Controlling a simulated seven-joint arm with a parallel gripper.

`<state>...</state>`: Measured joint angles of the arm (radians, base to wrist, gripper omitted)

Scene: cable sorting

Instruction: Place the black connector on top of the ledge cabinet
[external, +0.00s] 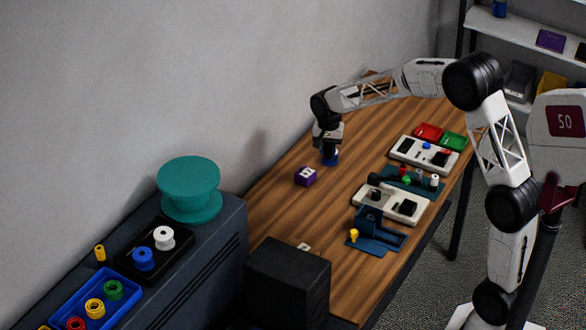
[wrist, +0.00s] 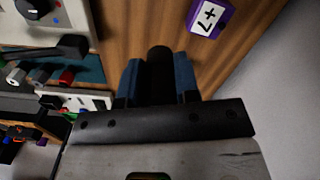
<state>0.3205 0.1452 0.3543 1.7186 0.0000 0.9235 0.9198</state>
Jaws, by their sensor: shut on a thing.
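My gripper (external: 330,157) is over the far part of the wooden table, pointing down. In the wrist view its blue fingers (wrist: 159,82) are shut on the black connector (wrist: 160,62), a dark rounded piece between them. In the external view the connector cannot be made out at the fingers. The ledge cabinet (external: 232,228) is the dark blue-grey unit at the lower left, along the wall and well away from my gripper. A large teal spool (external: 188,190) stands on its top.
A purple and white block (external: 305,176) sits on the table near my gripper. A black tray (external: 128,262) with spools and a blue tray (external: 72,300) with coloured rings occupy the cabinet top. A black box (external: 288,280) stands before the cabinet. Panels and switches line the table's right side.

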